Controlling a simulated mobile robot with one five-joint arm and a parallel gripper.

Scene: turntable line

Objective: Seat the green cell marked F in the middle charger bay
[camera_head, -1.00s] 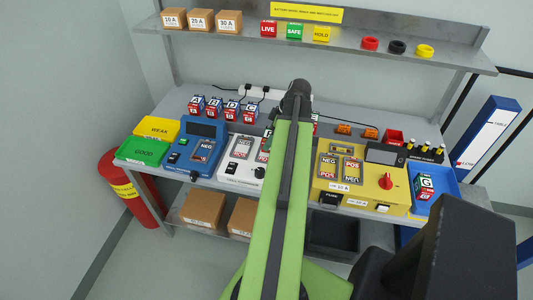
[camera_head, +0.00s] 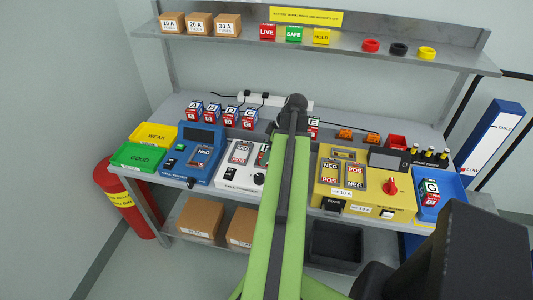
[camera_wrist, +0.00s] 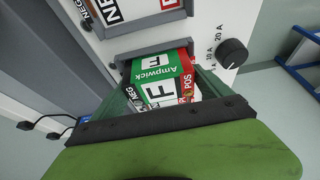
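The green cell marked F (camera_wrist: 160,72) shows in the wrist view between the two dark green fingers of my gripper (camera_wrist: 160,98), which flank it closely. Its far end is at a grey-rimmed bay of the white charger (camera_wrist: 212,32); I cannot tell how deep it sits. A neighbouring bay beyond it holds a cell with a NEG label (camera_wrist: 112,12). In the head view the white charger (camera_head: 228,176) stands left of centre, with a cell (camera_head: 241,152) in its left bay. My arm hides its right part, my gripper and most of the held cell.
A blue tester (camera_head: 204,135) and green and yellow trays (camera_head: 142,156) stand left of the charger. A yellow unit (camera_head: 372,202) with a red knob stands right. Several cells (camera_head: 230,114) line the bench's back. A blue tray (camera_head: 454,182) holds cell G at the right.

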